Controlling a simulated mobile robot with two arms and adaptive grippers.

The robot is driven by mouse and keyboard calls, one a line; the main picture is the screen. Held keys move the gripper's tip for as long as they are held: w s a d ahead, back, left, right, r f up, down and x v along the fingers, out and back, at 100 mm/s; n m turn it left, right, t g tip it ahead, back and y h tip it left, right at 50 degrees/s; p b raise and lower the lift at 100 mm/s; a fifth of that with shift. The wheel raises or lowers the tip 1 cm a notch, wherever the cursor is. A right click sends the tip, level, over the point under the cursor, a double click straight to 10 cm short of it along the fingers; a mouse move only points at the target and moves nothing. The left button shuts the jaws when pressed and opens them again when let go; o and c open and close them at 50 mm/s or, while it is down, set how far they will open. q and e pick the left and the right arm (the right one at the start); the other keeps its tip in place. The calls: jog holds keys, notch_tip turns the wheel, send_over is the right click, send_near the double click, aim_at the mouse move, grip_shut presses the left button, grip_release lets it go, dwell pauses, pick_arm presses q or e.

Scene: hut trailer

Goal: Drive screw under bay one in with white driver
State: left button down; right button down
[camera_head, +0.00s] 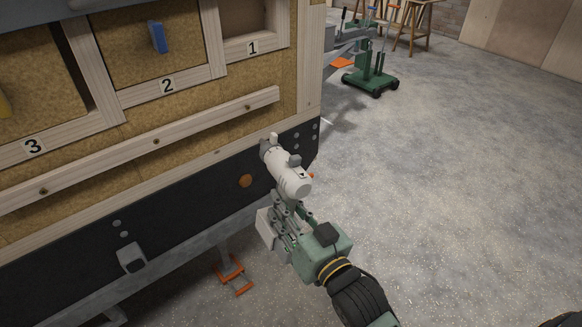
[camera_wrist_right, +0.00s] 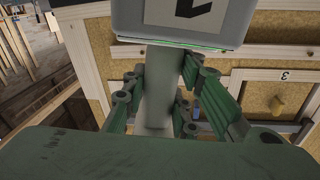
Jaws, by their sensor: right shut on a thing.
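The white driver (camera_head: 288,172) is held in my right gripper (camera_head: 285,207), whose green fingers close around its handle. In the right wrist view the pale handle (camera_wrist_right: 158,95) stands between the green fingers, with the driver's wider grey end (camera_wrist_right: 185,22) above. The screw under bay one (camera_head: 247,107) shows as a small dark spot near the right end of the wooden rail (camera_head: 200,125). The driver nose appears apart from it. My left gripper is not in view.
Bays 1, 2 and 3 open above the rail; a blue thing (camera_head: 157,37) hangs in bay two. More screws sit along the rail. A black skirt (camera_head: 190,200) runs below. A green cart (camera_head: 371,78) stands behind. The floor to the right is clear.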

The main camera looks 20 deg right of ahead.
jog(key=w+d+m+y, duration=0.2)
jog(key=w+d+y, duration=0.1)
jog(key=w, duration=0.9)
jog(key=shift+d+f+g, duration=0.2)
jog(key=shift+g, duration=0.2)
jog(key=x, duration=0.5)
jog(key=shift+w, duration=0.2)
dwell(0.4)
